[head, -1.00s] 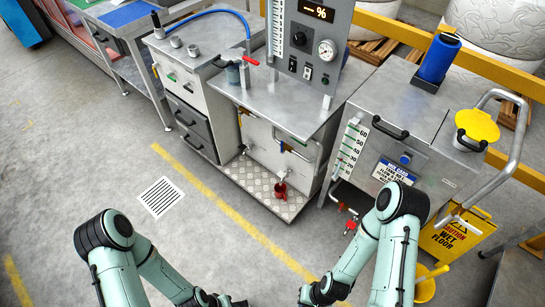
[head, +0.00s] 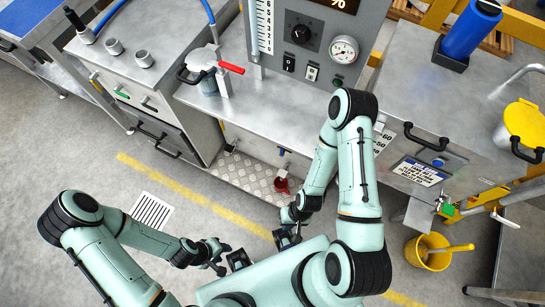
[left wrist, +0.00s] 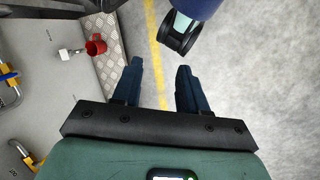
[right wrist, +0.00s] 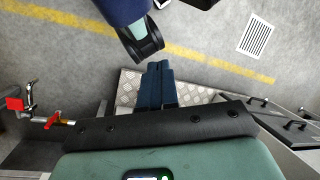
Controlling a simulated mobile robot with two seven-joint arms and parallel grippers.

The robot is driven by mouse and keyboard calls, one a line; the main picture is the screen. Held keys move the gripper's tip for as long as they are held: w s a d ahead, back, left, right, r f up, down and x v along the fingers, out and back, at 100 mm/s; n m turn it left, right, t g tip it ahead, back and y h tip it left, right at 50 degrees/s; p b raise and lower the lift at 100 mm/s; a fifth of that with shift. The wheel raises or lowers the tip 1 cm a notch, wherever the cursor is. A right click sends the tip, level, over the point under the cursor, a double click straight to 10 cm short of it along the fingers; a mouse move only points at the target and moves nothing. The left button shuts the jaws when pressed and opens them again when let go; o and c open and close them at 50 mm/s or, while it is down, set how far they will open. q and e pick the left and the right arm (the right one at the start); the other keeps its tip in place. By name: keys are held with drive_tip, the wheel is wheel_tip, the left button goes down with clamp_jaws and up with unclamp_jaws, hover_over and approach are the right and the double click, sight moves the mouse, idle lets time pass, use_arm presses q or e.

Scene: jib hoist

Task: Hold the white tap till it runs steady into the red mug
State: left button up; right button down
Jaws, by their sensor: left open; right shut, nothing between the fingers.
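The red mug (head: 281,186) stands on the metal tread plate low at the front of the bench. It also shows in the left wrist view (left wrist: 96,46), beside the white tap (left wrist: 70,54). The tap is small in the head view (head: 281,152), on the bench front above the mug. I cannot make out any water. My left gripper (head: 219,268) is open and empty, over the floor to the left of the mug and apart from it. My right gripper (head: 288,238) is shut and empty, nearer to me than the mug and apart from it.
A red lever (head: 230,68) sits on the bench top. The right cabinet (head: 400,100) has a red-handled valve (right wrist: 15,104), seen in the right wrist view. A yellow bucket (head: 427,252) stands on the floor at right. Floor with a drain grate (head: 152,213) is clear at left.

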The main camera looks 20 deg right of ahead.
drive_tip(key=shift+w, duration=0.1)
idle(0.3)
drive_tip(key=w+d+f+m+h+b, duration=0.2)
drive_tip(key=w+d+f+h+b, duration=0.25)
drive_tip(key=d+f+b, duration=0.45)
use_arm(q)
wheel_tip(320, 180, down, 15)
drive_tip(key=w+a+t+b, duration=0.1)
drive_tip(key=w+b, duration=0.1)
drive_tip(key=b, duration=0.4)
drive_tip(key=shift+w+a+t, duration=0.15)
drive_tip(key=shift+w+t, duration=0.15)
use_arm(e)
drive_tip(key=w+a+m+t+h, duration=0.1)
drive_tip(key=w+m+t, duration=0.2)
drive_tip(key=w, duration=1.6)
drive_tip(key=shift+f+m+h, duration=0.35)
drive_tip(key=shift+m, duration=0.15)
